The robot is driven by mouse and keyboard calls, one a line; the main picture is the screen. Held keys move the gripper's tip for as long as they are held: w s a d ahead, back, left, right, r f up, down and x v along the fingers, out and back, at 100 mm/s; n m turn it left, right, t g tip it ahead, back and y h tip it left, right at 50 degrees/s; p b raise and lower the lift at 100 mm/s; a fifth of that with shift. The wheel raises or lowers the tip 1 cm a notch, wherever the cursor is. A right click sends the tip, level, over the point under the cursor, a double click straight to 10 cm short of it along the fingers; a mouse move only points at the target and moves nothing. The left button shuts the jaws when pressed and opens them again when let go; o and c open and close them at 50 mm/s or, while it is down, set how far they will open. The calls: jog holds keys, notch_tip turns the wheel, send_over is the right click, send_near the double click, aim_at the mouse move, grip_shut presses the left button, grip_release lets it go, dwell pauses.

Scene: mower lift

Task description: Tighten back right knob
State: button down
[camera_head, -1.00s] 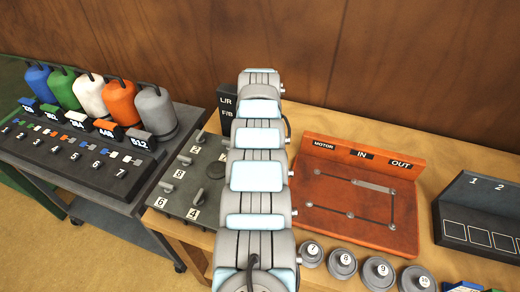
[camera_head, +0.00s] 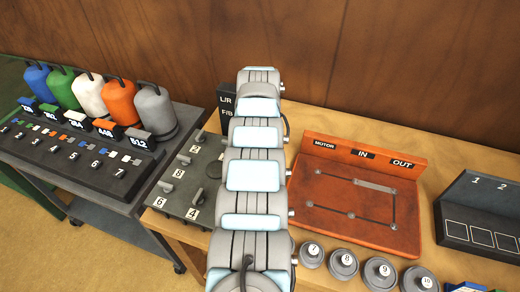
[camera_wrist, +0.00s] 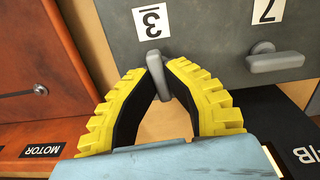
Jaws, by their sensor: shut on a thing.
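The grey lever knob (camera_wrist: 154,60) beside the label 3 shows in the wrist view, on the dark grey panel (camera_wrist: 205,25). It stands near the panel edge on the motor-board side. My gripper (camera_wrist: 157,72) has yellow ridged fingers with black inner pads, and its tips are closed on this knob from both sides. The panel also shows in the head view (camera_head: 178,193), left of my arm. There my arm hides my gripper and the panel's back right part.
Another lever knob (camera_wrist: 275,58) sits beside the held one. A black L/R, F/B box (camera_head: 226,100) stands behind the panel. The orange motor board (camera_head: 345,215) is at right, with numbered round weights (camera_head: 343,264) in front. Several coloured canisters (camera_head: 92,95) stand at left.

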jog(key=shift+m, duration=0.7)
jog(key=c, duration=1.1)
grip_release()
notch_tip(320, 180, up, 8)
jog(key=shift+f, duration=0.25)
